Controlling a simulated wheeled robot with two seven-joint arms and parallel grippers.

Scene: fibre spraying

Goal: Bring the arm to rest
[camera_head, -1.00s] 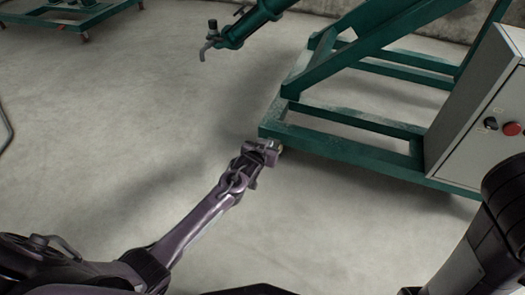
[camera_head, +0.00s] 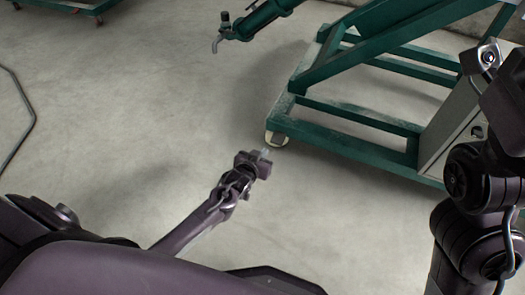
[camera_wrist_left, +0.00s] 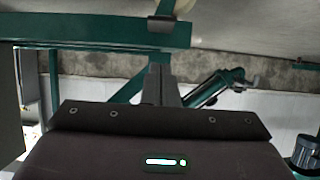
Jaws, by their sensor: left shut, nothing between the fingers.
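My left arm reaches from the lower left in the head view. Its gripper (camera_head: 265,154) is shut and empty, above the concrete floor and in front of the near corner of the green frame (camera_head: 345,152). My right arm (camera_head: 472,205) stands bent at the right edge of the head view. Its gripper is not in view.
A green spray arm with a nozzle (camera_head: 222,33) hangs at the top centre. A grey control box (camera_head: 446,128) stands behind my right arm, partly hidden. Another green wheeled frame (camera_head: 75,8) is at the upper left.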

